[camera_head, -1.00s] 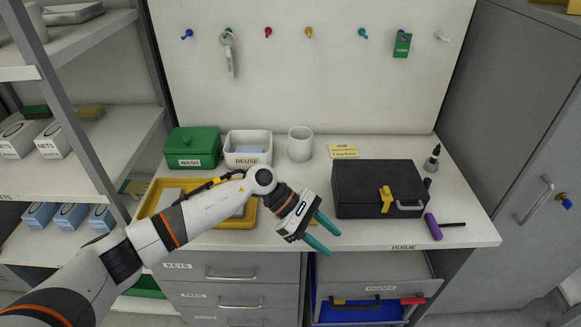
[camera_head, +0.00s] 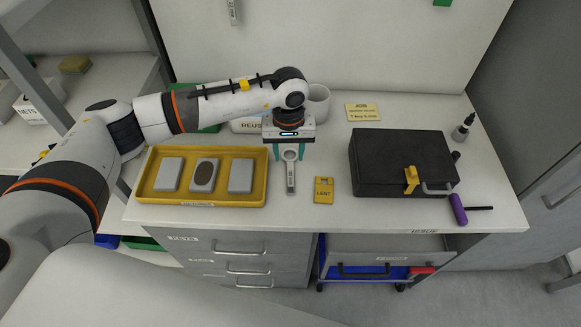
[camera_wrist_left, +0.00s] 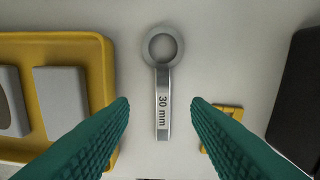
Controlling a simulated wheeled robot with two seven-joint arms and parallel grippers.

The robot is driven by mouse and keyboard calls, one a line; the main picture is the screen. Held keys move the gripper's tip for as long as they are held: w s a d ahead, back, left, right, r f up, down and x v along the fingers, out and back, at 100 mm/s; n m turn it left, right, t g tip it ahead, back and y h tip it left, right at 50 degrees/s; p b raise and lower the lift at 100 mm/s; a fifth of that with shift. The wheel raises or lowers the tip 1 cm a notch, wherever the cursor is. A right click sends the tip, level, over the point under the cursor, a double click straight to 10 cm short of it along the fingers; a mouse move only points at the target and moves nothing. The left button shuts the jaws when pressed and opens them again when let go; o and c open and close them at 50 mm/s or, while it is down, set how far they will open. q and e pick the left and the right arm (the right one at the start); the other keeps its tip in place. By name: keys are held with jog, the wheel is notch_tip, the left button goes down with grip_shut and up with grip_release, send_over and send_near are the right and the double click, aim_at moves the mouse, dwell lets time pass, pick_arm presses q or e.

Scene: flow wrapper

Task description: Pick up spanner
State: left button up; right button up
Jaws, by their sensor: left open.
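A grey metal spanner (camera_head: 290,172) with a ring end lies on the white counter, between the yellow tray and a yellow tag. In the left wrist view the spanner (camera_wrist_left: 163,100) reads "30 mm", its ring toward the top. My left gripper (camera_head: 289,154) is open above the spanner, near its ring end. In the left wrist view the teal fingers of my left gripper (camera_wrist_left: 160,108) stand apart on either side of the handle, touching nothing that I can see. My right gripper is not in view.
Left of the spanner is a yellow tray (camera_head: 205,199) with grey blocks. A yellow "LENT" tag (camera_head: 324,190) lies close to its right. A black case (camera_head: 402,163) stands further right, with a purple-handled tool (camera_head: 458,209) beside it. A white cup (camera_head: 318,104) stands behind.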

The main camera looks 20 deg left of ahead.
aim_at(290, 170)
pick_arm(q)
jog(key=f+p, duration=0.1)
jog(key=f, duration=0.1)
jog(key=f+p, duration=0.1)
jog(key=f, duration=0.2)
jog(key=shift+s+d, duration=0.1)
jog(key=shift+d, duration=0.1)
jog(key=shift+f, duration=0.25)
jog(key=shift+c, duration=0.7)
grip_shut()
